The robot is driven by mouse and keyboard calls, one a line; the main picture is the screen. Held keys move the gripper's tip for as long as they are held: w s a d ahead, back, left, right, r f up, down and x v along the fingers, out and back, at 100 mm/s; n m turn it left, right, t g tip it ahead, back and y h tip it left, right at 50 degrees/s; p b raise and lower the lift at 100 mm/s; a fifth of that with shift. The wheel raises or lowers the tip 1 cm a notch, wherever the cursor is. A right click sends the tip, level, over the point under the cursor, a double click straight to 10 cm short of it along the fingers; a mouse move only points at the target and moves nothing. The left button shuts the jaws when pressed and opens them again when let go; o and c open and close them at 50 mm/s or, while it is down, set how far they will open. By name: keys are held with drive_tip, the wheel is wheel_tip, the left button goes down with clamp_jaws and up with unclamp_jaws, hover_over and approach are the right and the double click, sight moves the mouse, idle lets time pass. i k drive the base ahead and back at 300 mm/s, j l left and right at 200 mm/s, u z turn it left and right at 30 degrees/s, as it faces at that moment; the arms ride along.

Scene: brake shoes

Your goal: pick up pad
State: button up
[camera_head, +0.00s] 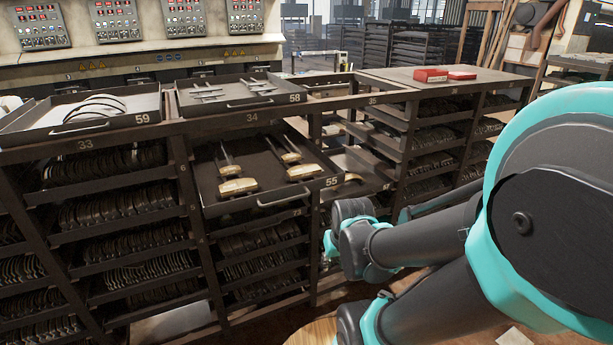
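A small pale piece (352,178) shows at the tray to the right, partly hidden. I cannot tell which piece is the task's pad. My arm comes in from the right, with a joint right of tray 55 and apart from it. I see no gripper fingers.
Tray 59 (70,131) holds curved shoes and tray 58 (225,106) holds metal parts, both on the rack top. Rack shelves below are full of curved shoes. Red boxes (431,76) sit on the right rack top (400,75). Control panels stand behind.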

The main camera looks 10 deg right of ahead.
sight(232, 170)
drive_tip(key=l+u, duration=0.35)
drive_tip(key=l, duration=0.3)
drive_tip(key=l+u, duration=0.3)
drive_tip(key=l, duration=0.35)
drive_tip(key=l+u, duration=0.35)
drive_tip(key=l, duration=0.3)
drive_tip(key=z, duration=1.55)
drive_tip(key=u, duration=2)
